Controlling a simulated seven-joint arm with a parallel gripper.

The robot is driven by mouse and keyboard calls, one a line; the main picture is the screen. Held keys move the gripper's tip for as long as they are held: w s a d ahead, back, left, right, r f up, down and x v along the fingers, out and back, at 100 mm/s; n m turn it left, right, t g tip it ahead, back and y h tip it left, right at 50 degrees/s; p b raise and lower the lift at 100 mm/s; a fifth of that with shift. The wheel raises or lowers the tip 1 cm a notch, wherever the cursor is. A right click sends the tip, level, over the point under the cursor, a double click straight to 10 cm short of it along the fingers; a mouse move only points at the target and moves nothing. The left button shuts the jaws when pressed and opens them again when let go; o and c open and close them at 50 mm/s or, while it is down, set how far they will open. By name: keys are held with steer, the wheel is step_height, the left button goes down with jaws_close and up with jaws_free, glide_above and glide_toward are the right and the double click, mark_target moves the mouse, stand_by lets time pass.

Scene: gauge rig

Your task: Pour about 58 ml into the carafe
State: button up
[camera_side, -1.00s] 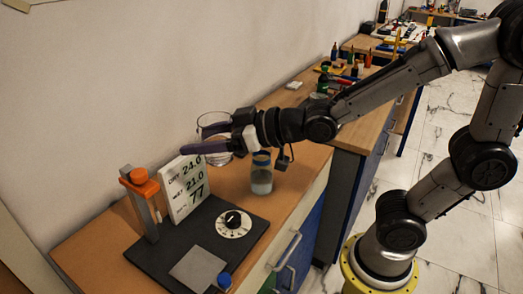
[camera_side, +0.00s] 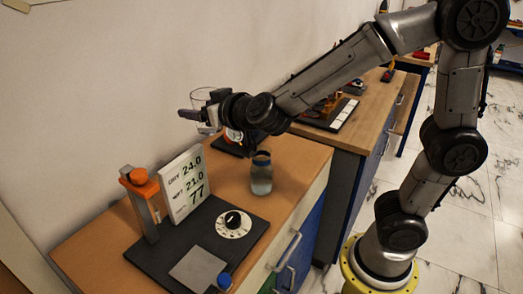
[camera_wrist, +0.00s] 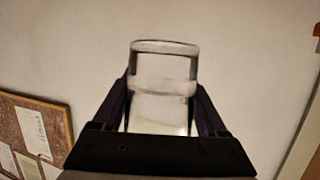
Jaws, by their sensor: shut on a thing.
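My gripper (camera_side: 197,115) is shut on a clear glass vessel (camera_side: 204,97), held above the back of the bench near the wall. In the wrist view the glass (camera_wrist: 162,65) stands between the two fingers, roughly upright. A paler band crosses it, but I cannot tell the liquid level surely. The carafe (camera_side: 261,178), a small glass jar with a blue band at its neck, stands upright on the bench, lower and to the right of my gripper. It looks pale inside; its fill is unclear.
A dark base plate (camera_side: 165,250) at the front carries a dial (camera_side: 233,223), an orange-topped post (camera_side: 139,176) and a display board (camera_side: 184,183) reading 24.0, 21.0 and 77. Bench around the carafe is clear.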

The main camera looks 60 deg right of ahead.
steer(key=d+f+m+g+h, duration=0.3)
steer(key=f+m+h, duration=0.3)
steer(key=shift+s+d+f+g+h, duration=0.25)
steer(key=shift+d+f+g+h, duration=0.05)
steer(key=shift+f+g, duration=0.1)
steer(key=shift+s+d+f+m+t+y, duration=0.4)
steer(key=shift+d+f+m+y, duration=0.25)
steer(key=shift+m, duration=0.5)
steer(key=shift+s+d+f+m+t+y, duration=0.3)
steer(key=shift+d+f+m+y, duration=0.2)
steer(key=shift+d+m+y, duration=0.5)
steer(key=shift+s+d+f+m+t+y, duration=0.4)
steer(key=shift+f+m+y, duration=0.2)
steer(key=shift+m, duration=0.75)
steer(key=shift+a, duration=0.1)
steer(key=shift+r+m+y, duration=0.35)
steer(key=shift+m+y, duration=0.2)
steer(key=shift+m, duration=0.25)
